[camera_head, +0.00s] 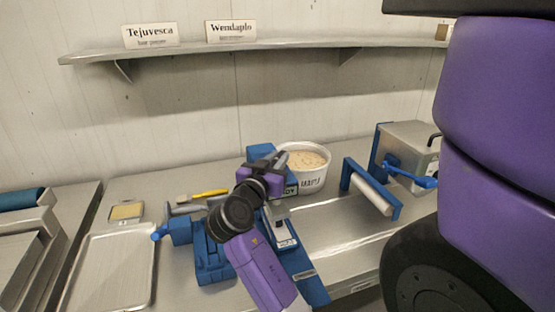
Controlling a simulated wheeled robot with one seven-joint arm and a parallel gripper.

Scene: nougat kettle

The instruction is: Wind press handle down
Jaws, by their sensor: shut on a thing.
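A blue and grey device, which looks like the press (208,262), stands on the steel counter at the middle of the picture, partly hidden behind my arm. A blue block (260,151) shows above and behind my gripper, and I cannot tell whether it belongs to the same device. My gripper (270,166) is over the device, in front of the white tub. It is shut on a part that looks like the press handle. The held part is mostly hidden by the gripper and wrist, so its exact angle cannot be told.
A white tub (313,180) of pale mass stands behind my gripper. A blue frame with a roller (372,193) and a grey machine with a blue handle (408,146) stand right. A metal tray (112,270) lies left. A shelf (290,43) with signs spans the wall.

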